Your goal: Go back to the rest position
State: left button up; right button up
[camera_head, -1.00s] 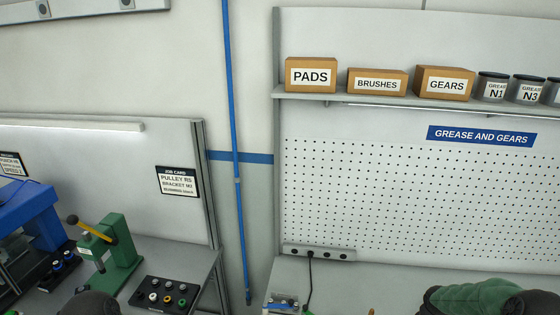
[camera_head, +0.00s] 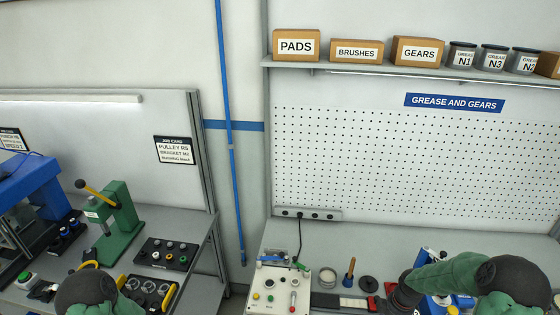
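My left arm shows only as a dark joint with green links at the bottom left, in front of the left bench. My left gripper is below the picture edge. My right arm shows at the bottom right as green links with a dark round joint. Its dark lower part reaches down over the right bench (camera_head: 370,240) to the bottom edge. My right gripper's fingers do not show, so what it may hold is hidden.
The left bench carries a green press (camera_head: 118,215), a blue machine (camera_head: 35,190) and a knob panel (camera_head: 166,254). On the right bench are a control box (camera_head: 280,286), a wooden-handled tool (camera_head: 349,272) and blue-and-white equipment (camera_head: 430,258). A shelf (camera_head: 350,69) holds boxes and tins.

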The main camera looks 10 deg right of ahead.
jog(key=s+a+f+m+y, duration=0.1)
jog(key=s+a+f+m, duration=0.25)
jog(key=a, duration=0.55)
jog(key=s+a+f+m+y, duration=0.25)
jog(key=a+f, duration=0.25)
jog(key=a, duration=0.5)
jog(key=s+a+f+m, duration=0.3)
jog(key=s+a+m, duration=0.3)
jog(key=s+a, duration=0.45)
pick_arm(q)
notch_tip(320, 180, down, 20)
jog(key=b, duration=2)
jog(key=shift+s, duration=0.3)
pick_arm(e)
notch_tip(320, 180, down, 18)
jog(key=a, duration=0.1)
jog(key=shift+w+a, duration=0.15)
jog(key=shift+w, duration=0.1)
pick_arm(q)
jog(key=shift+r, duration=0.1)
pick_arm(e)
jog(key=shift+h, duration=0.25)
